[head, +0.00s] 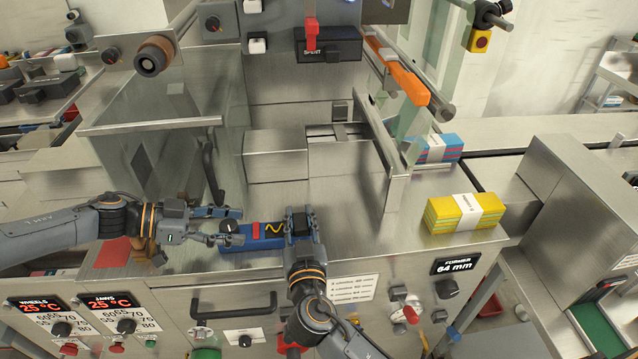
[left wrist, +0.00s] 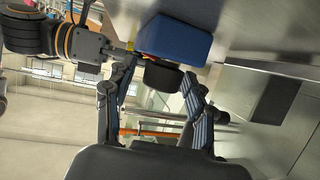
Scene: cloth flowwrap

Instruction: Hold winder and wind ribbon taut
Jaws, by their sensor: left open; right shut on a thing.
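The winder appears to be a small blue block (head: 262,243) on the steel bench, with a red patch and a wavy yellow strip on it. I cannot tell whether that strip is the ribbon. A black knob (head: 229,227) sits at its left end. My right gripper (head: 300,226) is shut on the block's right end. My left gripper (head: 238,226) is open, its fingers on either side of the knob. In the left wrist view the blue block (left wrist: 178,40) is beyond the black knob (left wrist: 162,77), which lies between the open fingers (left wrist: 158,82); contact is unclear.
A yellow banded bundle (head: 462,214) lies on the bench to the right, and a blue-red bundle (head: 440,148) lies behind it. A clear guard (head: 150,160) stands at back left. A steel upright plate (head: 394,170) rises right of centre. Knobs and a handle (head: 235,307) line the front panel.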

